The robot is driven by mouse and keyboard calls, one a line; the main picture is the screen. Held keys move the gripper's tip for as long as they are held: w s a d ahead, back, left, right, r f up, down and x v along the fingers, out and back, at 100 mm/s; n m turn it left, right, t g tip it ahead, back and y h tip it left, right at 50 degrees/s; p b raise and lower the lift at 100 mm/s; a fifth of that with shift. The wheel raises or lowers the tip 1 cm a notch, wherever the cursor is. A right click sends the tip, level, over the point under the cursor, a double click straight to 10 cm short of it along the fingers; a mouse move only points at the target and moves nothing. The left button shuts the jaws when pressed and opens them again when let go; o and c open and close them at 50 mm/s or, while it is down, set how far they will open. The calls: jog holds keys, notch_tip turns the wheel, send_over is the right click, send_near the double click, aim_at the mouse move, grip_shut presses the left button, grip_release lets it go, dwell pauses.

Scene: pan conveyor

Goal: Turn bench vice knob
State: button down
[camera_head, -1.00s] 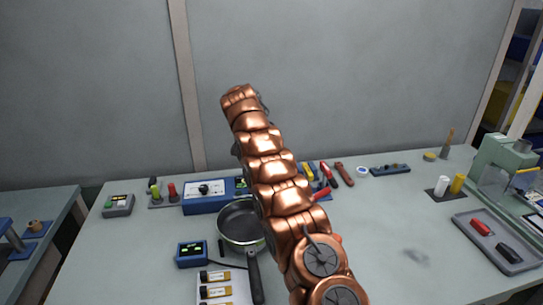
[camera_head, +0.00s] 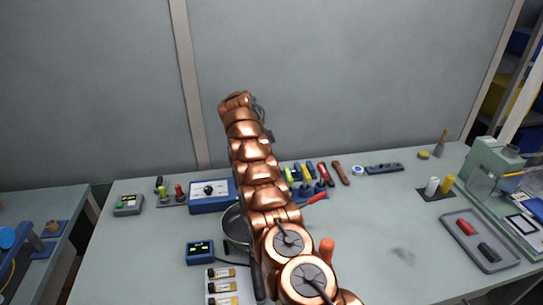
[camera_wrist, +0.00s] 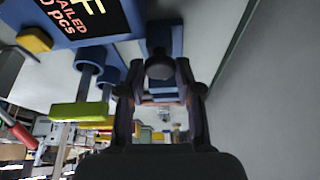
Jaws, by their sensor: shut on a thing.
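In the wrist view my gripper (camera_wrist: 158,82) has its two dark fingers on either side of a dark round knob (camera_wrist: 160,66), shut on it. The knob stands in front of a blue body (camera_wrist: 163,38) with stepped blue parts, which looks like the bench vice. How far the fingertips reach around the knob is hard to tell in the dark picture. In the head view my copper arm hides the gripper and the knob.
A blue box with a display (camera_wrist: 85,18) and a yellow button (camera_wrist: 34,40) is close by in the wrist view. In the head view a pan (camera_head: 234,228) is partly behind my arm.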

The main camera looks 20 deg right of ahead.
jog(key=shift+s+m+p, duration=0.1)
jog(key=shift+m+p, duration=0.2)
jog(key=shift+p, duration=0.8)
jog(key=shift+f+m+g+p, duration=0.3)
jog(key=shift+p, duration=0.6)
jog(key=c, duration=1)
grip_release()
jog(key=shift+o, duration=1.2)
jog(key=shift+r, duration=0.2)
jog(key=b, duration=0.2)
jog(key=shift+f+b, duration=0.2)
jog(key=shift+b, duration=0.1)
jog(key=n+b, duration=0.1)
jog(key=b, duration=0.2)
jog(key=shift+r+t, duration=0.15)
jog(key=shift+t, duration=0.25)
jog(key=n+b, duration=0.1)
jog(key=b, duration=0.3)
jog(key=shift+f+n+b, duration=0.2)
jog(key=shift+n+b, duration=0.1)
jog(key=n+b, duration=0.1)
jog(key=b, duration=0.1)
jog(key=shift+t+b, duration=0.3)
jog(key=shift+b, duration=0.05)
